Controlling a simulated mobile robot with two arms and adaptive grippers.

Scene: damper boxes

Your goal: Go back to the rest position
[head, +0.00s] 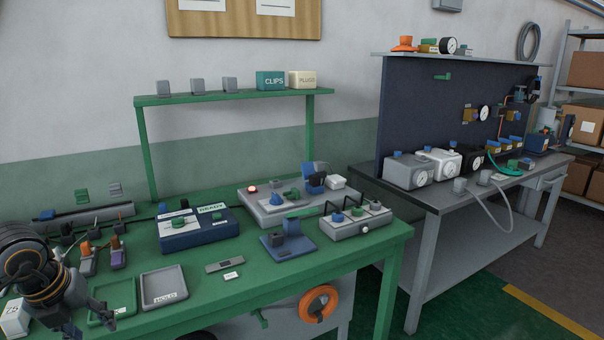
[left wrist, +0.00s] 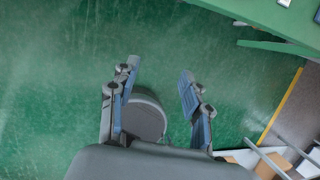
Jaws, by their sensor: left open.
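My left gripper (head: 84,320) shows at the lower left of the head view, beside the near left part of the green bench (head: 265,285). In the left wrist view the left gripper (left wrist: 159,75) has its two fingers spread apart, with nothing between the fingertips. Green floor (left wrist: 60,65) lies beyond the fingers. The left gripper is open and empty. My right gripper is in neither view.
A green tray (head: 122,311) and a grey tray (head: 164,304) lie near the left gripper. A white box (head: 14,318) is at the left edge. A blue box (head: 196,240) and grey units stand further back. A grey bench (head: 440,203) stands right.

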